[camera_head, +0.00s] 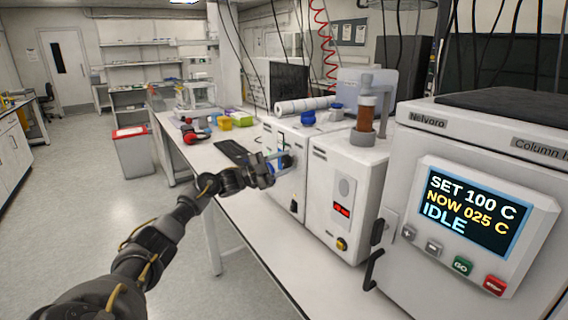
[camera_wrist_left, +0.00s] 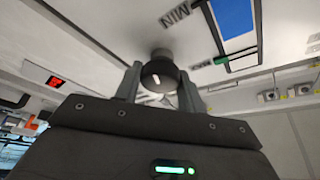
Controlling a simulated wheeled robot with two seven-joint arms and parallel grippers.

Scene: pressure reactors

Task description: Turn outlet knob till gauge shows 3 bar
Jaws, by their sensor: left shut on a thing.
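My left gripper (camera_head: 280,165) reaches the front of a white bench unit (camera_head: 284,199), its fingers close to the panel. In the left wrist view, the fingers of my left gripper (camera_wrist_left: 160,88) are shut on a dark round knob (camera_wrist_left: 158,73) with a white mark, one finger on each side. The knob sits on a white panel with a "MIN" label and a blue rectangle (camera_wrist_left: 232,17) beside it. In the head view the knob is hidden by the gripper. I see no readable gauge. My right gripper is not in view.
Right of the unit stands another white unit (camera_head: 322,192) with a red display (camera_head: 342,210) and a yellow button. A large oven-like box (camera_head: 400,262) with a screen reading "IDLE" is nearest at right. A black keyboard (camera_head: 232,153) lies left. The left floor is open.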

